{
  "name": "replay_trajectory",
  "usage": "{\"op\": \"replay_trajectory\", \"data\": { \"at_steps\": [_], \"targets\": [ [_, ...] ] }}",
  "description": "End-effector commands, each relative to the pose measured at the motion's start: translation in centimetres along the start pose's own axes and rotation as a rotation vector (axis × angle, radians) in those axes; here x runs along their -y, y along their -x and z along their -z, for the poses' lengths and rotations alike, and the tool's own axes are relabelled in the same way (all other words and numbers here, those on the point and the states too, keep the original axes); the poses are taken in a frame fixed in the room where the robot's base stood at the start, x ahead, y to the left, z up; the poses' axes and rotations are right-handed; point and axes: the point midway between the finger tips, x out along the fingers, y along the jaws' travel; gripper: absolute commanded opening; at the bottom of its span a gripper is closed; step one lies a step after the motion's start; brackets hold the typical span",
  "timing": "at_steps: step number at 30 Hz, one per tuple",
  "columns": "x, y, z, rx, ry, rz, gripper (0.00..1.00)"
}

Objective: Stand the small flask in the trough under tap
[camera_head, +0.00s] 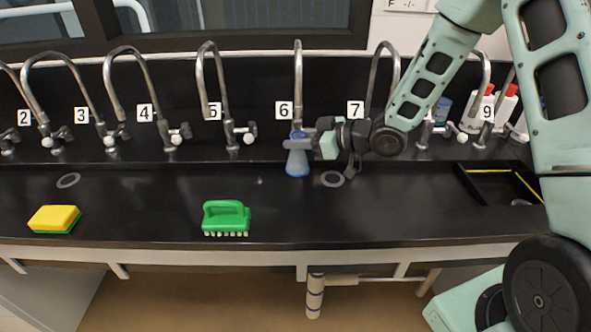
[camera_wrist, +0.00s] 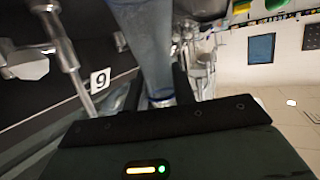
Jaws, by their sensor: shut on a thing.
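The small flask (camera_head: 297,164) is cone-shaped with a bluish base. In the head view it is upright in front of tap 6 (camera_head: 298,85), below its spout. My gripper (camera_head: 299,143) comes in from the right and is shut on the flask's upper part, hiding its neck. In the wrist view the translucent grey-blue flask (camera_wrist: 146,45) fills the upper middle, close to the camera. The black trough (camera_head: 390,185) runs along below the taps. I cannot tell whether the flask's base touches it.
A drain ring (camera_head: 332,179) lies just right of the flask. A green brush (camera_head: 226,217) and a yellow-green sponge (camera_head: 55,219) lie at the front. Tap 5 (camera_head: 218,90) stands to the left. A recessed basin (camera_head: 481,187) is at the right, near red-capped bottles (camera_head: 506,104).

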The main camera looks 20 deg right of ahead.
Motion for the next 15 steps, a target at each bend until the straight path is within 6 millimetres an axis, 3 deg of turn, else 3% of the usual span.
{"op": "replay_trajectory", "data": {
  "at_steps": [15],
  "targets": [
    [0.0, -1.9, -5.9, 0.0, -0.002, 0.001, 0.0]
  ]
}}
